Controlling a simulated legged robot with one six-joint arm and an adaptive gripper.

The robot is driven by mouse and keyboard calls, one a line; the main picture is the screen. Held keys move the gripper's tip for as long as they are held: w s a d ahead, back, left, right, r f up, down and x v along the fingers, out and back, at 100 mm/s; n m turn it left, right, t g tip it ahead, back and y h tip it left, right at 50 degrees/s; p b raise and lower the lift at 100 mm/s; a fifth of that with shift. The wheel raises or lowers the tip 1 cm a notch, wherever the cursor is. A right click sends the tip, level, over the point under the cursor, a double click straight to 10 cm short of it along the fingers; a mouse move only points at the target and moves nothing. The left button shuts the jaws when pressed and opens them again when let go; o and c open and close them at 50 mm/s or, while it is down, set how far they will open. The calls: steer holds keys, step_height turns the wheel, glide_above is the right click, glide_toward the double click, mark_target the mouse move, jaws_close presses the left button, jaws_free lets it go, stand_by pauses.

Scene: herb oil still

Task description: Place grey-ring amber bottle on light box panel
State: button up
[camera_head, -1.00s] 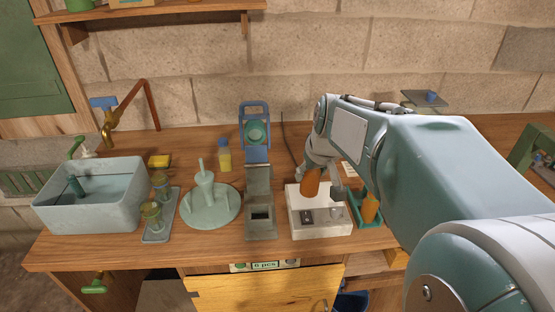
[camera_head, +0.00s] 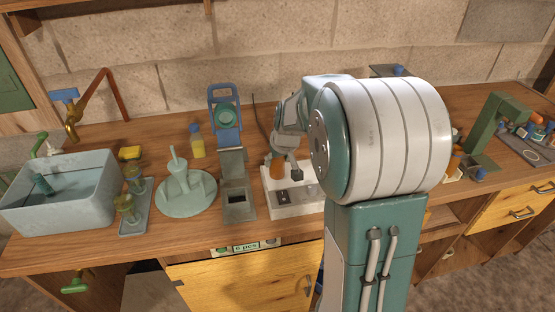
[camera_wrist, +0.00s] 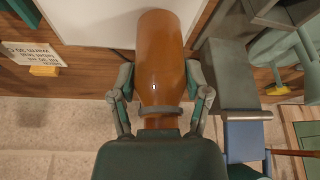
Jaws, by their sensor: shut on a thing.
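The amber bottle (camera_wrist: 160,55) with a grey ring (camera_wrist: 160,111) around its neck is held in my gripper (camera_wrist: 158,85), whose fingers are shut on both sides of it. In the head view the same bottle (camera_head: 277,168) hangs below my gripper (camera_head: 284,155), over the back left part of the white light box (camera_head: 296,210). I cannot tell whether its base touches the panel. The light box's pale surface (camera_wrist: 90,20) also shows beyond the bottle in the wrist view. My arm hides the box's right end in the head view.
A grey stand with a blue frame (camera_head: 238,200) stands just left of the light box. Further left are a round pale-green base (camera_head: 190,205), a yellow bottle (camera_head: 197,142) and a sink (camera_head: 60,200). A printed card (camera_wrist: 30,54) lies beside the box. A green press (camera_head: 492,130) stands at right.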

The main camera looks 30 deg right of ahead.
steer(key=shift+f, duration=0.2)
steer(key=o, duration=1.2)
steer(key=v, duration=1.2)
steer(key=shift+n+t, duration=0.3)
steer(key=shift+t, duration=0.3)
steer(key=s+a, duration=0.4)
steer(key=s, duration=0.3)
steer(key=s+a, duration=0.5)
steer(key=s, duration=0.2)
steer(key=s+a, duration=0.5)
steer(key=s, duration=0.2)
steer(key=shift+a+r, duration=0.15)
steer(key=shift+r, duration=0.1)
steer(key=shift+w, duration=0.1)
